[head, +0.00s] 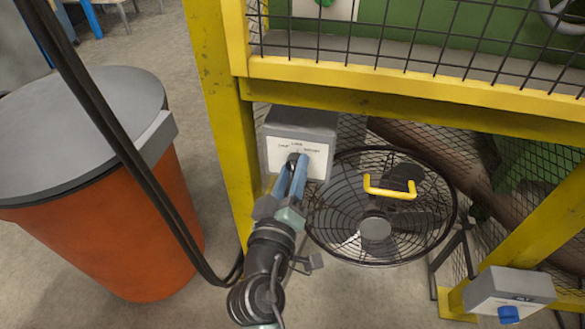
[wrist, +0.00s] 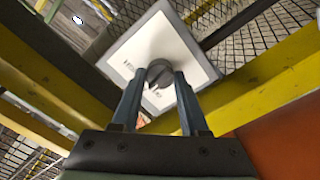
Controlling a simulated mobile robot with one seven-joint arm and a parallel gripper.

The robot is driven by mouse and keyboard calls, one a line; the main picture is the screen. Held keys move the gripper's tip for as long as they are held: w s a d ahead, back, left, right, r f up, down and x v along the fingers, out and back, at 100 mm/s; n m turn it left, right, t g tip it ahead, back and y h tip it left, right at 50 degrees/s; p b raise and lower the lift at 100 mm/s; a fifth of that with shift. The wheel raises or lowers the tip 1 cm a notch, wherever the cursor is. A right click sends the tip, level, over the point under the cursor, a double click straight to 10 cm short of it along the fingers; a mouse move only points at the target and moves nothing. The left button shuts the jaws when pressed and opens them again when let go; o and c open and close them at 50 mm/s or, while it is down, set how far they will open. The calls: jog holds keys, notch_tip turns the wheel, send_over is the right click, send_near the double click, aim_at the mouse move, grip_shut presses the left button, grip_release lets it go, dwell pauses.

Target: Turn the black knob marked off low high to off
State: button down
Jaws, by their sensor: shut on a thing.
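The black knob (wrist: 160,72) sits on the white face plate (wrist: 190,50) of a grey box (head: 310,121) fixed by the yellow post. In the head view the knob (head: 293,157) is mostly hidden by my fingers. My gripper (wrist: 158,80) is shut on the knob, with one blue finger on each side. In the head view my gripper (head: 297,167) reaches up to the plate from below. Small labels stand around the knob, too small to read surely. Which label the knob points to I cannot tell.
A black fan (head: 375,227) with a yellow handle stands right of the box. A yellow frame (head: 222,90) with wire mesh surrounds it. An orange bin (head: 150,235) with a grey lid stands left. Another grey box with a blue knob (head: 508,314) is at lower right.

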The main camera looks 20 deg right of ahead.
jog(key=n+p, duration=0.2)
jog(key=n, duration=0.2)
jog(key=shift+n+p, duration=0.35)
jog(key=shift+n, duration=0.05)
jog(key=shift+n+p, duration=0.6)
jog(key=shift+n, duration=0.7)
jog(key=shift+f+n, duration=0.1)
jog(key=shift+n, duration=0.2)
jog(key=shift+c, duration=2.1)
grip_release()
jog(key=p+v, duration=0.2)
jog(key=v, duration=1.1)
